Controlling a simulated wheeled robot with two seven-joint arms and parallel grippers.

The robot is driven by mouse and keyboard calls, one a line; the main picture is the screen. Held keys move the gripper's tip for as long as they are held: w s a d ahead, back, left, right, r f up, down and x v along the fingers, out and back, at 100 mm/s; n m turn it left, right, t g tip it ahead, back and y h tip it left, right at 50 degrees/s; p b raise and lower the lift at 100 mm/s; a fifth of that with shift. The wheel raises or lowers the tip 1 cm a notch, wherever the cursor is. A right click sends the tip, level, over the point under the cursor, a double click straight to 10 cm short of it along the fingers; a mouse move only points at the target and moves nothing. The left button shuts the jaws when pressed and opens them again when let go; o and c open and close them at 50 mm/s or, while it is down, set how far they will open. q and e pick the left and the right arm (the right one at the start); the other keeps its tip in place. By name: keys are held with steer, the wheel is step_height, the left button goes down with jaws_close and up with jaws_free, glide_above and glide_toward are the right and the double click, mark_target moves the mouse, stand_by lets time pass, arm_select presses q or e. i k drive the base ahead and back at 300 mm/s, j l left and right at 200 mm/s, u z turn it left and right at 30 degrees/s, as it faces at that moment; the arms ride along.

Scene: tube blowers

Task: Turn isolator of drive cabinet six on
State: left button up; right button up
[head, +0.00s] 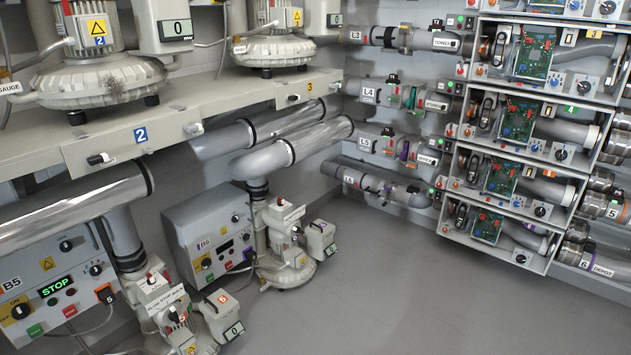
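The drive cabinet (190,222) that appears to be number six is a grey box low in the middle left, seen at a steep angle. Its small label (204,245) looks like B6. A dark rotary knob on a yellow plate (206,263), likely its isolator, sits at the lower left of its front panel. The knob is too small to read its position. Neither of my grippers is in view.
Cabinet B5 (85,250) stands at the lower left with a green STOP display. Blower units (288,268) stand beside the cabinets. A shelf (180,115) with blowers and thick pipes overhangs them. A rack of circuit panels (510,180) is at right. The grey floor (380,290) is clear.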

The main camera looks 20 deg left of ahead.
mark_target(206, 262)
steer(key=i+z, duration=0.15)
steer(key=i, duration=1.3)
steer(key=i+u, duration=0.45)
steer(key=i+l+u, duration=0.25)
steer(key=i+u, duration=0.15)
steer(key=i+l+u, duration=0.15)
steer(key=i+u, duration=0.2)
steer(key=i+l+u, duration=0.55)
steer(key=u, duration=0.2)
steer(key=i+l, duration=0.05)
steer(key=i, duration=0.05)
